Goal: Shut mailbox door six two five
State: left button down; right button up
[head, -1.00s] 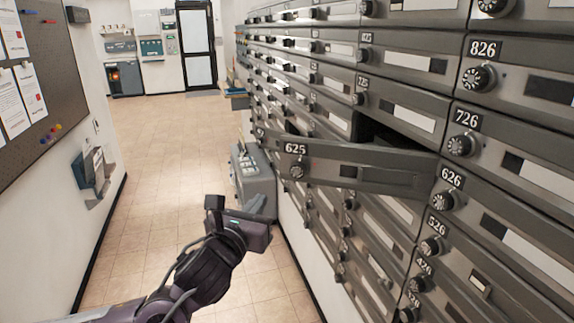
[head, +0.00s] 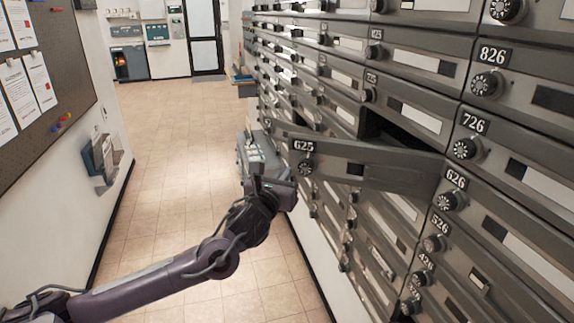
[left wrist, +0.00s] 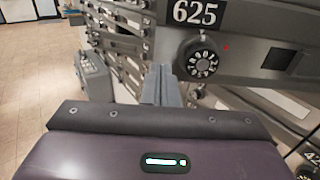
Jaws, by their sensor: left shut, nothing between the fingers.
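Mailbox door 625 (head: 365,164) stands open, swung out from the wall of boxes, with its hinge side at the right near box 626. Its number plate and dial are at its free left end. A dark opening (head: 400,132) shows above and behind it. My left gripper (head: 268,168) is shut and empty, just left of the door's free end. In the left wrist view the closed fingers (left wrist: 161,84) are just left of and below the dial (left wrist: 201,57). I cannot tell whether they touch the door. My right gripper is not in view.
Closed mailbox doors, such as 726 (head: 520,165) and 626 (head: 505,225), fill the wall at the right. A grey box-like unit (head: 262,152) stands by the wall behind my gripper. The tiled floor (head: 170,150) at the left is clear, beside a pinboard wall.

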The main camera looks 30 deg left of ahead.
pick_arm(q)
jog(key=shift+p+x, duration=0.3)
jog(key=shift+x, duration=0.85)
